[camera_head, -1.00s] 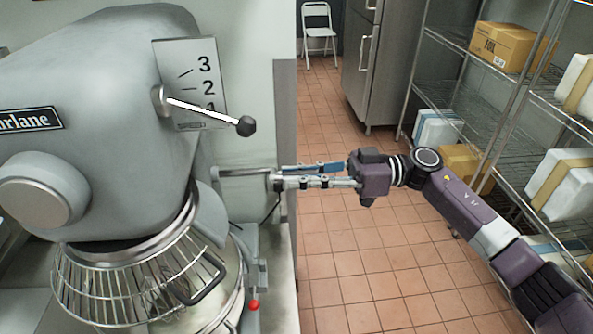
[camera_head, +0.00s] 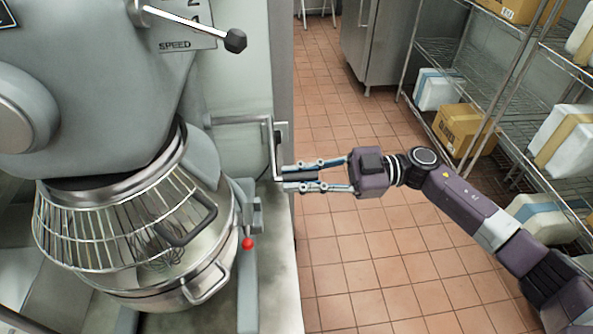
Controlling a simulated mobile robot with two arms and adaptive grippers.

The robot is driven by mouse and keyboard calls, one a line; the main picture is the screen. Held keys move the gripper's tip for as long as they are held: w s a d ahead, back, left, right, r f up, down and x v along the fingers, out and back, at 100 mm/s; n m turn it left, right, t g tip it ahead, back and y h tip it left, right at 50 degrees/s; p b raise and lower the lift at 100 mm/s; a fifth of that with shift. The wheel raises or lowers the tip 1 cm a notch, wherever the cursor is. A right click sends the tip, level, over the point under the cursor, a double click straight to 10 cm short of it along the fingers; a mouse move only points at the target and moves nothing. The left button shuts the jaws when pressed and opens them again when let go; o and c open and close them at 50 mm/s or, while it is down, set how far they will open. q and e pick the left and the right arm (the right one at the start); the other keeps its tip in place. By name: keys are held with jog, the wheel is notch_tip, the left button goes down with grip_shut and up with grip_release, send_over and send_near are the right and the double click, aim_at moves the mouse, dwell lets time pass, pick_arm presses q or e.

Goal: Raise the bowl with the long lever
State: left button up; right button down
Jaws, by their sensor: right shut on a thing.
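The long lever (camera_head: 240,119) is a thin bent metal bar on the right side of the mixer. It runs out to the right, then bends down along the counter edge. My right gripper (camera_head: 285,177) comes in from the right and is shut on its lower end; the fingertips partly hide the grip. The steel bowl (camera_head: 208,262) sits under the mixer head, below the wire guard (camera_head: 85,228), with a wire whisk (camera_head: 158,248) showing inside. The gap between bowl and guard is hard to judge. My left gripper is not in view.
The black-knobbed speed lever (camera_head: 235,41) sticks out above the long lever. A red knob (camera_head: 248,243) sits beside the bowl. Wire shelves (camera_head: 465,73) with boxes stand at the right. The tiled floor (camera_head: 370,255) around my right arm is clear.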

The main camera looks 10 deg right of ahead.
jog(key=shift+s+f, duration=0.15)
jog(key=shift+f, duration=0.2)
jog(key=c, duration=2.1)
grip_release()
jog(key=shift+o, duration=1.4)
jog(key=shift+r, duration=0.15)
jog(key=shift+d, duration=0.15)
jog(key=d, duration=1.2)
jog(key=shift+a, duration=0.1)
jog(key=shift+c, duration=0.6)
